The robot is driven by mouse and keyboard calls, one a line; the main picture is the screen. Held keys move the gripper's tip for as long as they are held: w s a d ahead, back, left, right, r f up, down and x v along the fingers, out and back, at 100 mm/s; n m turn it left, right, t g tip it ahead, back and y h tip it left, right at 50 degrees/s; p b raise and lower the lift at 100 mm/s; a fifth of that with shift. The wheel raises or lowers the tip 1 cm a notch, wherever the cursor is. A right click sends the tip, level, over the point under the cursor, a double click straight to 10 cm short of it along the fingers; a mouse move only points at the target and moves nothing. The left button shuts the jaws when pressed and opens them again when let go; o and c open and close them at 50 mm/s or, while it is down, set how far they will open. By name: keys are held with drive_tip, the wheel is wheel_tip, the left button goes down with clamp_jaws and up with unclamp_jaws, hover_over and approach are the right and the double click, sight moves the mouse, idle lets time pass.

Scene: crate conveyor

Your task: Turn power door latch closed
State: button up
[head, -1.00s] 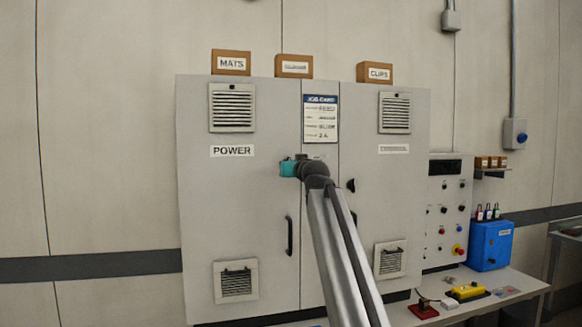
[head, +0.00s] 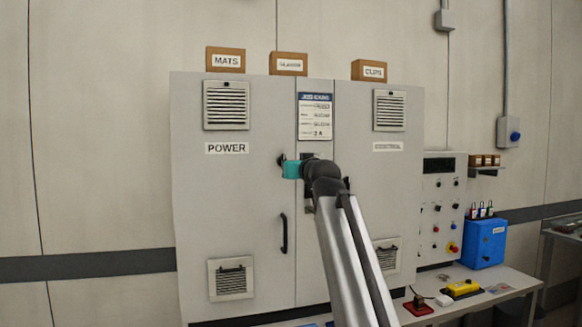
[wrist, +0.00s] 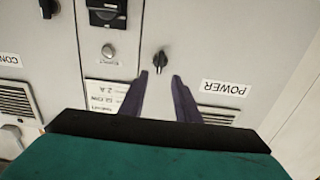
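The power door latch is a small black knob on the grey cabinet's left door, which bears the POWER label (head: 227,148). In the wrist view the latch (wrist: 161,62) lies just beyond my fingertips, in line with the gap between them, its handle nearly upright in the picture with a slight tilt. In the head view the latch (head: 281,160) shows as a dark spot beside the teal part of my gripper. My gripper (wrist: 160,76) is open and empty, with two dark fingers apart. The POWER door looks flush with the cabinet front.
A vertical black handle (head: 284,233) is lower on the POWER door. The wrist view shows a round silver knob (wrist: 108,50) and a black switch (wrist: 107,12) nearby. Boxes, including MATS (head: 226,60), stand on top. A bench (head: 520,285) with a blue box (head: 487,243) is at right.

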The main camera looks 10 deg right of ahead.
drive_tip(key=shift+s+d, duration=0.15)
drive_tip(key=shift+s, duration=0.8)
drive_tip(key=shift+s+d, duration=0.1)
drive_tip(key=shift+s, duration=0.85)
drive_tip(key=shift+f, duration=0.1)
